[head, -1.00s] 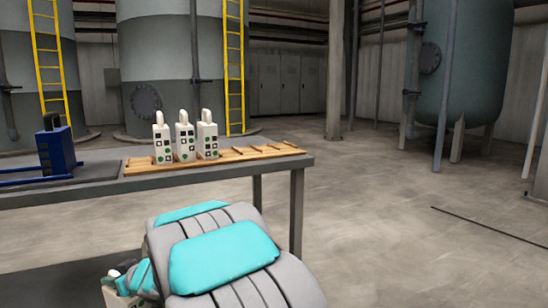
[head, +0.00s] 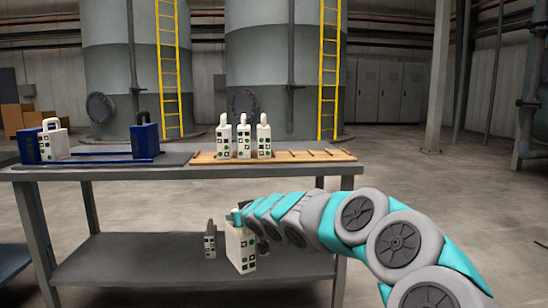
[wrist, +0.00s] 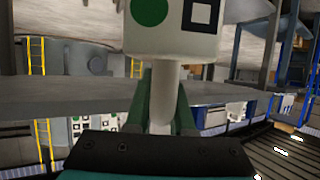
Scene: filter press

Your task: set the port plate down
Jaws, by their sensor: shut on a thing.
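The port plate, a white block with green dots and dark squares, hangs from my gripper (head: 240,213) in front of the bench's lower shelf (head: 120,262) in the head view (head: 240,250). In the wrist view, my gripper (wrist: 160,112) is shut on the pale stem of the plate (wrist: 172,28). The plate's face shows a green dot and a dark square. My arm hides part of the plate's top and fingers in the head view. I cannot tell whether the plate touches the shelf.
A bench (head: 110,172) carries a blue press frame (head: 30,143) with one white plate (head: 55,145) in it. A wooden rack (head: 290,156) holds three white plates (head: 243,140) on its left; its right part is bare. A small plate with a grey handle (head: 210,242) stands on the lower shelf.

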